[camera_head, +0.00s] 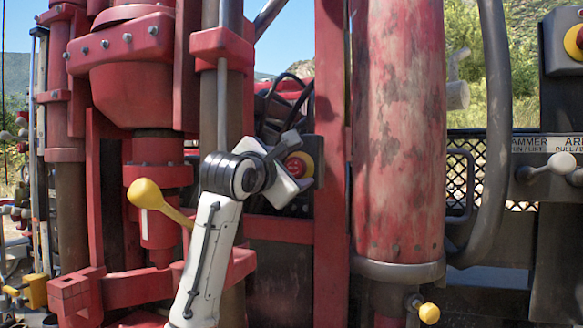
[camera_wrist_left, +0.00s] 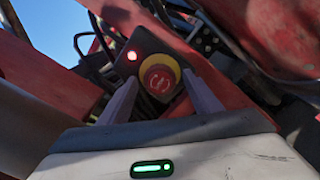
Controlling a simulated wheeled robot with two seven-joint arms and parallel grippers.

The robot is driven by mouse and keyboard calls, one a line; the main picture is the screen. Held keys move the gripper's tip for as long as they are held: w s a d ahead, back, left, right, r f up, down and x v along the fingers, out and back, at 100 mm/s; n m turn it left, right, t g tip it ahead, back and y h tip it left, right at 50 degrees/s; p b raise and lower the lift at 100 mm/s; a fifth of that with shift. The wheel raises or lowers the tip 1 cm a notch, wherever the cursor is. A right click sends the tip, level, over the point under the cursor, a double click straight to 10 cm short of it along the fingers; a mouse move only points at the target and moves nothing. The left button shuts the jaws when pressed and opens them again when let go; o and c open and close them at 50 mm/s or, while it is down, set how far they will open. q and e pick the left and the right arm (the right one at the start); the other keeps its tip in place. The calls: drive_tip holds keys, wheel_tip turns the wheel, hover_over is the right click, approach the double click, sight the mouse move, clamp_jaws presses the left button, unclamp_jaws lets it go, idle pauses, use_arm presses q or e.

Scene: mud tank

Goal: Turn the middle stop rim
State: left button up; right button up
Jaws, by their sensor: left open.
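The middle stop rim is a red knob (camera_head: 295,167) with a yellow ring on a dark box, behind my left gripper in the head view. In the left wrist view the red knob (camera_wrist_left: 158,79) and its yellow ring (camera_wrist_left: 176,69) show between and beyond my fingers, with a lit red lamp (camera_wrist_left: 131,56) at its upper left. My left gripper (camera_wrist_left: 160,90) is open, one finger on each side of the knob; I cannot tell if they touch it. In the head view the gripper (camera_head: 290,155) partly covers the knob. My right gripper is not in view.
A thick red cylinder (camera_head: 398,130) stands right of the knob, and a red post (camera_head: 330,200) is close beside it. A yellow-knobbed lever (camera_head: 146,194) is left of my arm. Another red and yellow stop button (camera_head: 575,41) is at the upper right. Black hoses (camera_head: 285,95) hang behind.

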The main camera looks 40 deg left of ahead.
use_arm(q)
drive_tip(key=c, duration=1)
drive_tip(key=shift+c, duration=0.2)
